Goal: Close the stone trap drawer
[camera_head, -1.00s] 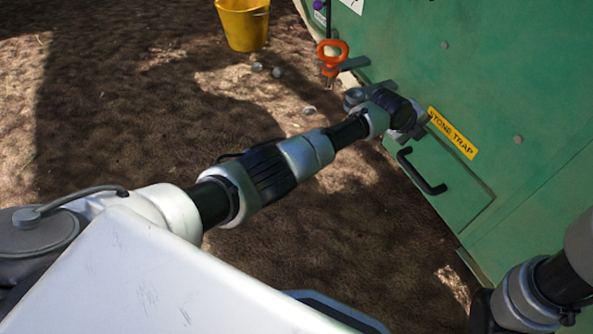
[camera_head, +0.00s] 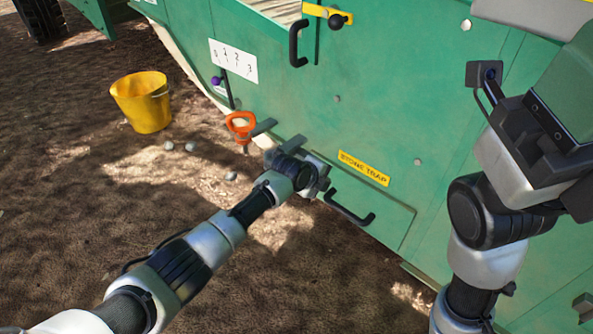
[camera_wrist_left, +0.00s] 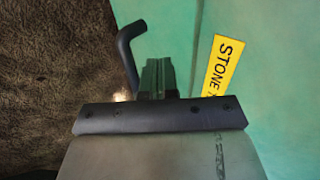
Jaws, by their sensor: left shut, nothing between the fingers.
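The stone trap drawer (camera_head: 390,217) is a green panel low on the green machine, with a black bar handle (camera_head: 350,209) below a yellow STONE TRAP label (camera_head: 364,168). It looks nearly flush with the wall; a small gap cannot be told. My left gripper (camera_head: 318,172) is at the drawer's left end, beside the handle. In the left wrist view its shut, empty fingers (camera_wrist_left: 158,76) lie between the dark handle (camera_wrist_left: 128,55) and the label (camera_wrist_left: 226,65); contact cannot be told. My right gripper (camera_head: 487,76) is raised at the upper right, away from the drawer.
An orange handle (camera_head: 240,127) and a grey lever near it stick out left of the drawer. A yellow bucket (camera_head: 142,102) and several small stones (camera_head: 190,147) are on the soil. A purple-knobbed lever (camera_head: 217,80) and another black handle (camera_head: 296,45) are higher on the machine.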

